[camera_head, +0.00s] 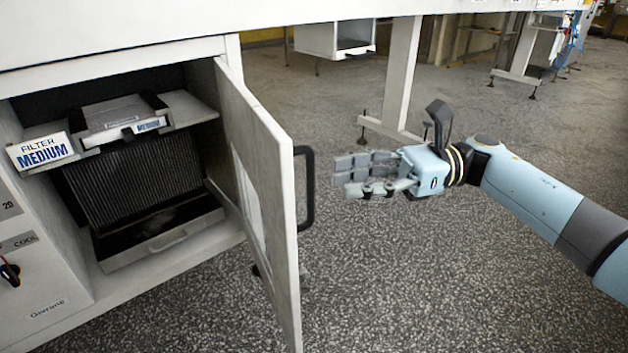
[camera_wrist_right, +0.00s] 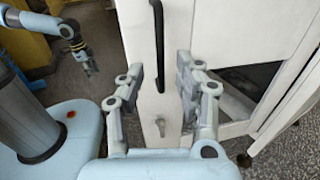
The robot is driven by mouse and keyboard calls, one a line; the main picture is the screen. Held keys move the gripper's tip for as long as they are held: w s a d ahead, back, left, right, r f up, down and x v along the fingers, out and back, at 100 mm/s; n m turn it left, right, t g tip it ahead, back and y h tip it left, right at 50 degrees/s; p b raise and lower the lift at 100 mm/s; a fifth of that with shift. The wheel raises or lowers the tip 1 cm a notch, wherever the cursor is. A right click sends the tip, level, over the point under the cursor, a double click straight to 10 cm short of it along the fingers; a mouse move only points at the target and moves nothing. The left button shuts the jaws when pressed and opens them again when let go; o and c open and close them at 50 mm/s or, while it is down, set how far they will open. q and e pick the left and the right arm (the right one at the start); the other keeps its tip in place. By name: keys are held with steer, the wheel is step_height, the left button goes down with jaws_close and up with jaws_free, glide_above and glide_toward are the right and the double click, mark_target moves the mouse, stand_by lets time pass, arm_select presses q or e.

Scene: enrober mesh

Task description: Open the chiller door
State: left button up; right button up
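The chiller door (camera_head: 262,150) stands swung open at the right of the white cabinet, its inner face and edge showing. Its black bar handle (camera_head: 309,190) is on the outer side. The handle (camera_wrist_right: 158,45) and door (camera_wrist_right: 150,105) also show in the right wrist view. My right gripper (camera_head: 347,177) is right of the handle with a gap, fingers pointing at it.
Inside the cabinet are a shelf with a box, a dark ribbed filter (camera_head: 135,180) and a tray (camera_head: 160,245). A "FILTER MEDIUM" sign (camera_head: 42,151) is at the shelf's left. A white leg (camera_head: 400,80) stands behind my right gripper. The speckled floor (camera_head: 400,280) in front is clear.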

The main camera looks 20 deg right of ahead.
mark_target(311, 217)
steer(key=a, duration=0.6)
steer(key=shift+w+a, duration=0.2)
steer(key=shift+w, duration=0.2)
jaws_close()
